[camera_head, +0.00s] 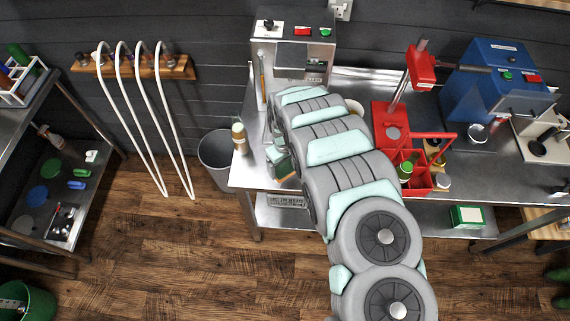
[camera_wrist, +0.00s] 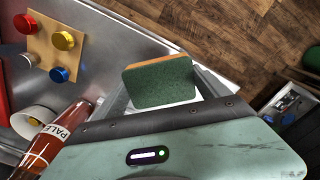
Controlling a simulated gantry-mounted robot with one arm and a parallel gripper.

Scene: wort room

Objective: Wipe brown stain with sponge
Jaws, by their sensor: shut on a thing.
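My gripper (camera_wrist: 163,84) is shut on the sponge (camera_wrist: 160,90), one finger at each side of it in the wrist view. The sponge has a dark green face and an orange-brown layer along its far edge. It is near the edge of the steel table (camera_wrist: 110,38); I cannot tell whether it touches the top. In the head view my arm covers much of the left end of the table (camera_head: 258,172). I cannot make out a brown stain in either view; it may be hidden under my arm or the sponge.
Near my gripper are a tan board (camera_wrist: 45,45) with coloured knobs, a white cup (camera_wrist: 38,118) and a labelled bottle (camera_wrist: 55,135). A bottle (camera_head: 240,138) stands at the table's left end, and a red carrier (camera_head: 418,180) right of my arm. A grey bin (camera_head: 214,150) stands left.

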